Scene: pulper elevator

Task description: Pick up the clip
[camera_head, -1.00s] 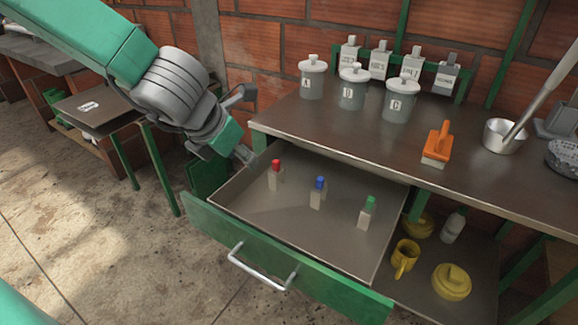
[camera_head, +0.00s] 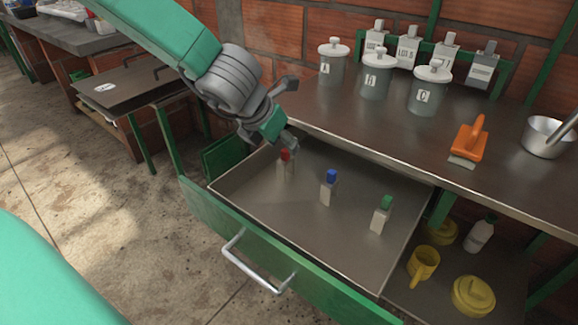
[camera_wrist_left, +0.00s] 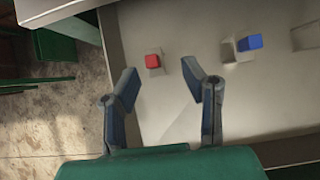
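Three small pale pieces stand in the open drawer (camera_head: 330,238): one red-topped (camera_head: 285,170), one blue-topped (camera_head: 327,192) and one green-topped (camera_head: 379,218). I cannot tell which of them, if any, is the clip. My left gripper (camera_head: 289,112) is open and empty at the drawer's back left corner, close to the red-topped piece. In the left wrist view, my gripper's spread fingers (camera_wrist_left: 160,79) have the red top (camera_wrist_left: 152,61) just beyond and between their tips. The blue top (camera_wrist_left: 250,42) lies farther right. My right gripper is not in view.
The drawer slides out below a metal worktop (camera_head: 390,140). On the worktop stand lettered jars (camera_head: 375,78), an orange-handled tool (camera_head: 470,138) and a metal pot (camera_head: 546,138). Yellow containers (camera_head: 472,294) are on the shelf below right. Bare drawer floor surrounds the pieces.

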